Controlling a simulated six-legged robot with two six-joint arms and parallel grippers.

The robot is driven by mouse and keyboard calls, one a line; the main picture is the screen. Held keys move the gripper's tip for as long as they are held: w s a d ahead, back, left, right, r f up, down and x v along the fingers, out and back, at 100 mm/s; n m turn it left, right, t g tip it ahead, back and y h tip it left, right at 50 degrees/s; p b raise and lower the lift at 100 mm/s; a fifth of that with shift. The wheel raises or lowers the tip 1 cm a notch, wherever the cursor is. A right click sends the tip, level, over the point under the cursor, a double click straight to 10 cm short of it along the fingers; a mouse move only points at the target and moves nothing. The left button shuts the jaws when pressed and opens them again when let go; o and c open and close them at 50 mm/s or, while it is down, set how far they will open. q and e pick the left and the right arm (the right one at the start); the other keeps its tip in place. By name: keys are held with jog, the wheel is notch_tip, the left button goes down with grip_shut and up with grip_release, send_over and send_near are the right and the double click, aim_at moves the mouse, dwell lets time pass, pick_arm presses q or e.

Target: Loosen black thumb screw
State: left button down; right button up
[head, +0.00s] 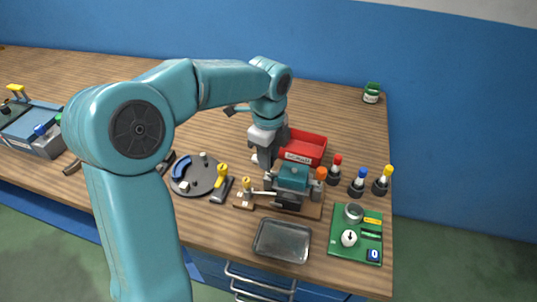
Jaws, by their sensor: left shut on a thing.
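My left gripper (264,162) points down at the left end of a small fixture with a teal block (293,177). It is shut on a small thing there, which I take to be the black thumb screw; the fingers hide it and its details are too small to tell. The fixture has grey metal parts and stands on a wooden board (243,203). An orange knob (321,172) shows at its right end. My right gripper is not in view.
A red bin (308,147) stands just behind the fixture. Bottles with red (335,168), blue (357,182) and yellow (382,180) tops are to the right. A grey tray (282,241) and a green board (357,235) lie in front. A dark round plate (197,175) is left.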

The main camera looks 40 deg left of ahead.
pick_arm(q)
jog(key=shift+d, duration=0.1)
jog(key=n, duration=0.4)
jog(key=shift+p, duration=0.4)
jog(key=n, duration=0.4)
jog(key=shift+n, duration=0.3)
jog(key=n, duration=0.4)
jog(key=shift+f+p, duration=0.1)
jog(key=shift+p, duration=0.2)
jog(key=n, duration=0.5)
jog(key=shift+n, duration=0.3)
jog(key=c, duration=0.9)
grip_release()
jog(key=shift+w, duration=0.1)
